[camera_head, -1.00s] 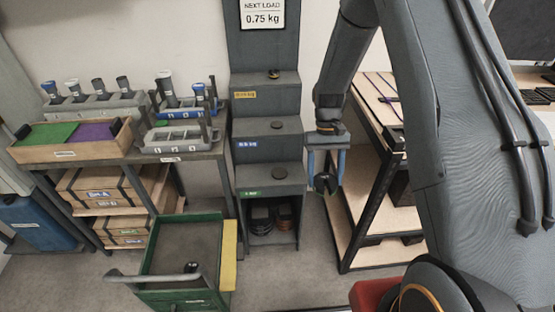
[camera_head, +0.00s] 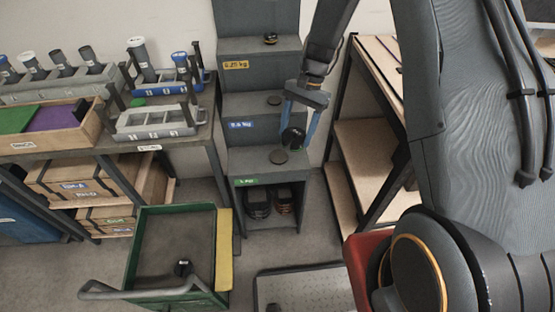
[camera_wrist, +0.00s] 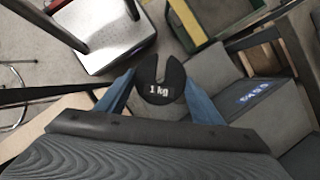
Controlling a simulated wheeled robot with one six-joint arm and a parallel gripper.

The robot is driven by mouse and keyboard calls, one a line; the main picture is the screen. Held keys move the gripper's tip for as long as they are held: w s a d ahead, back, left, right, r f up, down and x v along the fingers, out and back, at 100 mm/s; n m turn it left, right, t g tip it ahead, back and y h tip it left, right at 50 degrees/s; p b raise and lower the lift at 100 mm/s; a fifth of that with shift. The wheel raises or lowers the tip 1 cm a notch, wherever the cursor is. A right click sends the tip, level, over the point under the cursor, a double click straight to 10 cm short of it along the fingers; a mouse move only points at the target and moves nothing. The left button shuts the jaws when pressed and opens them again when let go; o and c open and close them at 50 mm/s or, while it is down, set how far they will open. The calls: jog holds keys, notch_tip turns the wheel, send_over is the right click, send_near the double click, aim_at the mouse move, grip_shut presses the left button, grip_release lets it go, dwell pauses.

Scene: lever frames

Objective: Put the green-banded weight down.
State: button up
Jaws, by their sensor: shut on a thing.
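My gripper (camera_head: 298,130) is shut on a dark, round slotted weight (camera_head: 293,139). In the wrist view the weight (camera_wrist: 161,92) is marked 1 kg and lies between the blue fingers, its slot facing away. A faint green edge shows on it in the head view. The weight is in the air by the right side of the grey stepped stand (camera_head: 235,210). Whether the weight is over that step is hard to tell.
The upper steps carry a yellow label (camera_head: 236,65) and a blue label (camera_head: 240,126). Dark objects (camera_head: 258,204) fill the cubby below. A green cart (camera_head: 140,235) stands at front left, a metal plate (camera_head: 310,288) lies on the floor, and a wooden shelf (camera_head: 362,150) stands right.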

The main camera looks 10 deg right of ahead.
jog(key=w+a+f+m+t+b, duration=0.25)
jog(key=m+b, duration=0.25)
jog(key=m, duration=0.4)
jog(key=w+a+f+m+t+b, duration=0.2)
jog(key=w+f+m+t+b, duration=0.15)
jog(key=m+b, duration=0.45)
jog(key=shift+m+t, duration=0.3)
jog(key=shift+m, duration=0.6)
jog(key=shift+s+d+f+b, duration=0.15)
jog(key=shift+f+b, duration=0.7)
jog(key=shift+f, duration=1.45)
jog(key=shift+w+d+f+b, duration=0.15)
jog(key=shift+f+b, duration=0.65)
jog(key=shift+f, duration=1.5)
jog(key=shift+s+f, duration=0.1)
jog(key=shift+f, duration=0.05)
jog(key=o, duration=1.9)
jog(key=shift+o, duration=0.2)
